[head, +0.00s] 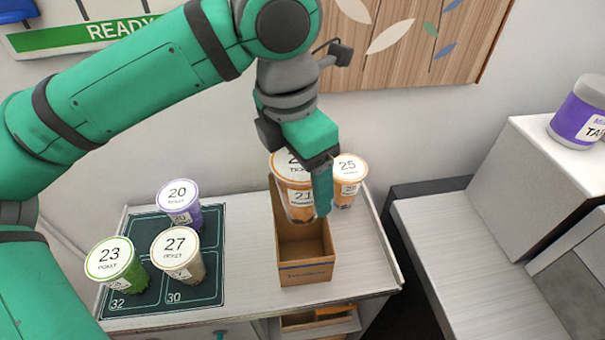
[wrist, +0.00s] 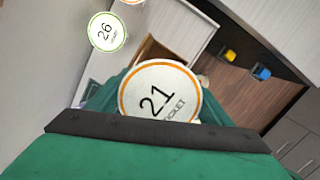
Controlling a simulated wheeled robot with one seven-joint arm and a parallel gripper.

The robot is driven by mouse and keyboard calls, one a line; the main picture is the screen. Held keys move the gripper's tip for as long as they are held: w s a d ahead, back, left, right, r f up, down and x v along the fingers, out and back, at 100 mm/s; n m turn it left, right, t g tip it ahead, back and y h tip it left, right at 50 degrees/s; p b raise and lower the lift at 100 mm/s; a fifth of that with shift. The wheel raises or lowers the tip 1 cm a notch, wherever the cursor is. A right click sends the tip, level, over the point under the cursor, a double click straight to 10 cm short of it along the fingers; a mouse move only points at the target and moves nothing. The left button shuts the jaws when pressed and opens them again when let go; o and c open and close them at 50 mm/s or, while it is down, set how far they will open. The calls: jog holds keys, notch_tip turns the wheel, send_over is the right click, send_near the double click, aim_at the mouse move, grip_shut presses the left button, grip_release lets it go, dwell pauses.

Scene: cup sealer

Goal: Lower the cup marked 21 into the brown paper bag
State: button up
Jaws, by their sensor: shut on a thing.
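The orange cup marked 21 (head: 291,184) is upright in my gripper (head: 312,182), which is shut on it. One green finger covers the cup's right side in the head view; the other finger is hidden. The cup's round white lid (wrist: 158,92) faces the camera in the wrist view, with green fingers at its sides. The brown paper bag (head: 305,270) stands open on the counter. The cup overlaps the back part of the bag's opening; I cannot tell how far its base is inside. A bit of the bag (wrist: 152,50) shows beyond the lid.
Cup 25 (head: 348,171) stands close to the right of cup 21. Cups 20 (head: 181,196), 23 (head: 111,256) and 27 (head: 176,247) stand on the dark mat (head: 205,290) at left. Cup 26 (wrist: 107,32) shows in the wrist view. The counter right of the bag is clear.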

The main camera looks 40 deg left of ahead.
aim_at(303, 225)
notch_tip(303, 225, down, 2)
jog(key=shift+d, duration=0.1)
jog(key=shift+f, duration=5.45)
jog(key=shift+s+f, duration=0.2)
jog(key=shift+f, duration=0.45)
jog(key=o, duration=1.5)
jog(key=shift+d, duration=0.1)
jog(key=shift+c, duration=0.2)
jog(key=shift+r, duration=0.1)
jog(key=shift+o, duration=0.4)
jog(key=r, duration=0.3)
jog(key=s+r, duration=0.1)
jog(key=r, duration=0.7)
jog(key=shift+s+a+r, duration=0.15)
jog(key=shift+a+r, duration=0.1)
jog(key=shift+a, duration=0.05)
